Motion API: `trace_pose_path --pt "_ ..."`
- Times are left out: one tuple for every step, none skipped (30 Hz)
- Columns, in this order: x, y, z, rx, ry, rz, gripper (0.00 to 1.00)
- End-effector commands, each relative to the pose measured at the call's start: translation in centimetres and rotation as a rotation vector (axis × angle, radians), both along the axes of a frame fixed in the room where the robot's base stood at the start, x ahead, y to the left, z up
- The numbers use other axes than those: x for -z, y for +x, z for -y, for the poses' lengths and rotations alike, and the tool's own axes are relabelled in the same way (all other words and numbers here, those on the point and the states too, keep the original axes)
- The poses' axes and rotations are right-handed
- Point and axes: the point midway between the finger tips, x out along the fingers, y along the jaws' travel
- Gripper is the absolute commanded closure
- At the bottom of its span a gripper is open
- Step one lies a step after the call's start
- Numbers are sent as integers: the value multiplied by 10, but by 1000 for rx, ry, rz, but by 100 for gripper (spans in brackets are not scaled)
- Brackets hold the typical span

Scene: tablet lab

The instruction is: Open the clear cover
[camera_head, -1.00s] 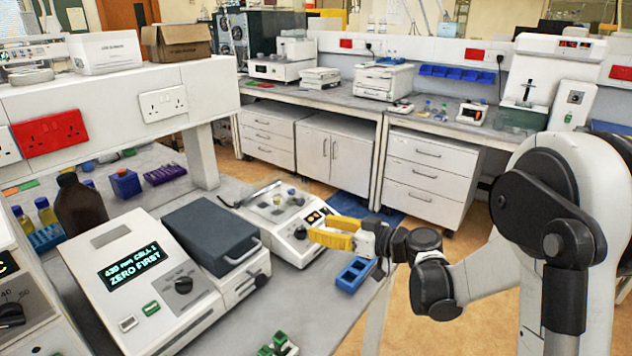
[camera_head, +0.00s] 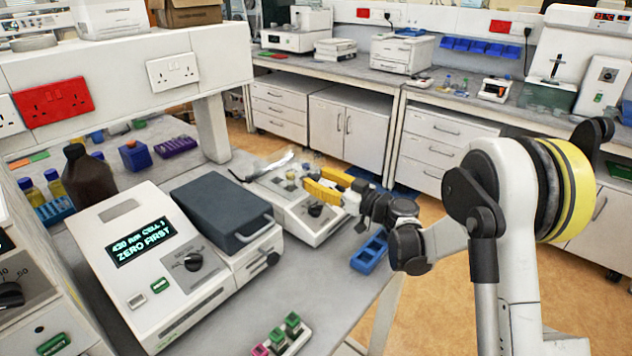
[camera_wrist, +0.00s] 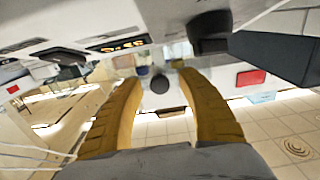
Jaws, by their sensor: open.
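A small white instrument (camera_head: 325,228) with a dark knob and a display stands on the near bench in the head view. A clear, see-through cover (camera_head: 272,166) seems to show at its back left, over small coloured items; its outline is faint and I cannot tell how it sits. My gripper (camera_head: 318,185) has yellow fingers and is open and empty at the instrument's right side, partly hiding it. In the wrist view, my gripper (camera_wrist: 160,76) has its fingers spread, with a white body and lit display (camera_wrist: 118,43) beyond. I see no contact with the cover.
A spectrophotometer (camera_head: 130,275) with a dark-lidded compartment stands left of the instrument. A blue tray (camera_head: 369,252) lies at the bench's right edge. A rack of coloured cuvettes (camera_head: 280,338) is at the front. A shelf (camera_head: 120,62) overhangs the back left.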

Motion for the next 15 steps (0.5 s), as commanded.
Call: trace_pose_path --pt "1 2 -2 0 0 0 54" --pt "0 3 -3 0 0 0 54" --pt "0 3 -4 0 0 0 54" --pt "0 3 -5 0 0 0 54" --pt "0 4 -5 0 0 0 54" --pt "0 4 -5 1 0 0 54" --pt "0 4 -5 1 0 0 54" --pt "0 4 -5 1 0 0 54" --pt "0 3 -5 0 0 0 54" --pt "0 3 -5 0 0 0 54" --pt "0 3 -5 0 0 0 59" --pt "0 3 -5 0 0 0 71" --pt "0 3 -5 0 0 0 80" --pt "0 3 -5 0 0 0 89" --pt "0 3 -4 0 0 0 100"
